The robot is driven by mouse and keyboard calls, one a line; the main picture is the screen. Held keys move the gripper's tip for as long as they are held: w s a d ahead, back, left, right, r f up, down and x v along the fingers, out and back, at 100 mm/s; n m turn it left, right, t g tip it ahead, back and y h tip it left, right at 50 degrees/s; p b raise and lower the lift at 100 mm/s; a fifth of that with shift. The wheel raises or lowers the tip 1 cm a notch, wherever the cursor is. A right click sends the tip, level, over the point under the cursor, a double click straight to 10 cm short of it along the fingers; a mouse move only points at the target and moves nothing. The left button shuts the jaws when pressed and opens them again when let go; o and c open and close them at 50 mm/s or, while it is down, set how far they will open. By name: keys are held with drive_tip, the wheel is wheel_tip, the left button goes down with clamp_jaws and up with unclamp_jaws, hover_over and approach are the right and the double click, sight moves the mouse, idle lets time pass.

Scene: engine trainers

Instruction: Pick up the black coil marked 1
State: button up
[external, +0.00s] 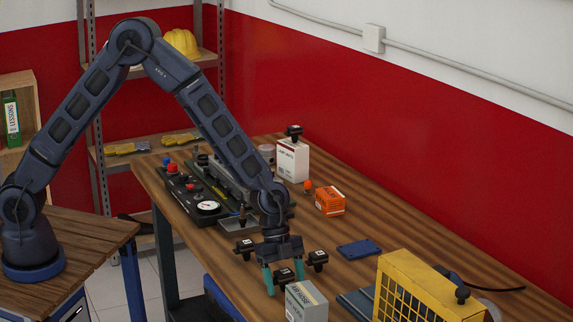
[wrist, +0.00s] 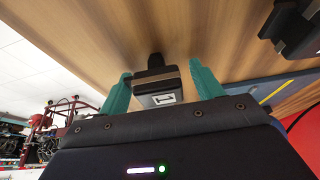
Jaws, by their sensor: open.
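A black coil (wrist: 155,82) with a white label sits between the two teal fingers in the wrist view. The label carries a dark mark that looks like a 1 turned on its side. In the external view a black coil (external: 285,275) shows between the fingertips, on the wooden table. My gripper (external: 284,278) is pointed down and open around it; it also shows in the wrist view (wrist: 162,88). Other black coils stand nearby, one to the right (external: 317,260) and one to the left (external: 244,247).
A small white-grey box (external: 306,300) stands close in front of my gripper. A yellow caged unit (external: 420,288) is to the right. A black panel with a gauge (external: 208,207) lies behind left. A blue flat piece (external: 359,249) and an orange box (external: 330,201) are farther back.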

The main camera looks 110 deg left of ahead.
drive_tip(key=shift+c, duration=0.4)
drive_tip(key=c, duration=0.8)
drive_tip(key=shift+c, duration=0.2)
